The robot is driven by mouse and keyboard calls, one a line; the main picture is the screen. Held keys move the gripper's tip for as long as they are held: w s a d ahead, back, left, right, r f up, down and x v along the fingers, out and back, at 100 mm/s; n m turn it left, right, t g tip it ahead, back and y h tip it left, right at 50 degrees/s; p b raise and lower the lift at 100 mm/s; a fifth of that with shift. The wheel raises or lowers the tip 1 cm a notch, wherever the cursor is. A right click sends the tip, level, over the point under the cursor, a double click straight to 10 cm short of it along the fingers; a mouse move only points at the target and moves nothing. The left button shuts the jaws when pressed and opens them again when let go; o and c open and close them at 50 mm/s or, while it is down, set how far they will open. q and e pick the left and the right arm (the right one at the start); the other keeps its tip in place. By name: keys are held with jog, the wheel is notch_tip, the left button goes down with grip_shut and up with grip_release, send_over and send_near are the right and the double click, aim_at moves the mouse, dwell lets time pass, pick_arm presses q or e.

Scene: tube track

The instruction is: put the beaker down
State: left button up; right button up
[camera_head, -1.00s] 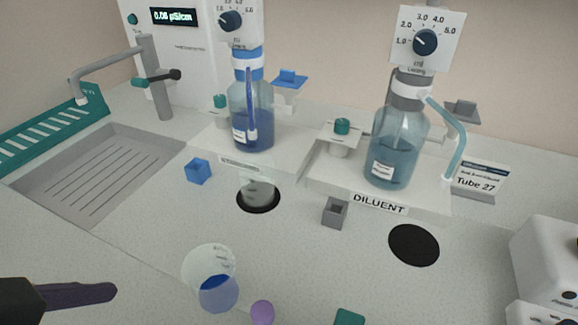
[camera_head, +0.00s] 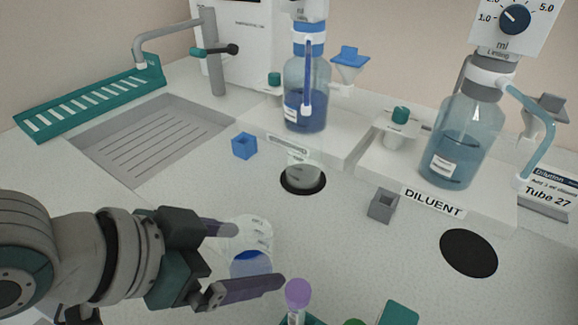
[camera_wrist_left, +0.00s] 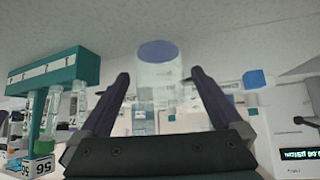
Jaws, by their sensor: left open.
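A clear beaker (camera_head: 250,262) with blue liquid stands on the counter in the lower middle of the head view. It also shows in the left wrist view (camera_wrist_left: 157,72), just ahead of and between the fingertips. My left gripper (camera_head: 257,257) is open, with one finger on the far side of the beaker and one on the near side. I cannot tell whether either finger touches the glass. A second clear vessel (camera_head: 304,176) stands on a black disc in front of the blue bottle. My right gripper is not in view.
A purple-capped tube (camera_head: 298,293) stands in a teal rack close to the near finger; the rack (camera_wrist_left: 55,68) shows in the wrist view. A blue cube (camera_head: 244,146) and a grey block (camera_head: 382,206) lie farther back. The black disc (camera_head: 468,253) before the diluent bottle (camera_head: 458,145) is bare.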

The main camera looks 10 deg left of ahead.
pick_arm(q)
jog(key=shift+w+d+f, duration=0.3)
jog(key=shift+w+f, duration=0.1)
jog(key=shift+f, duration=0.15)
jog(key=c, duration=1.3)
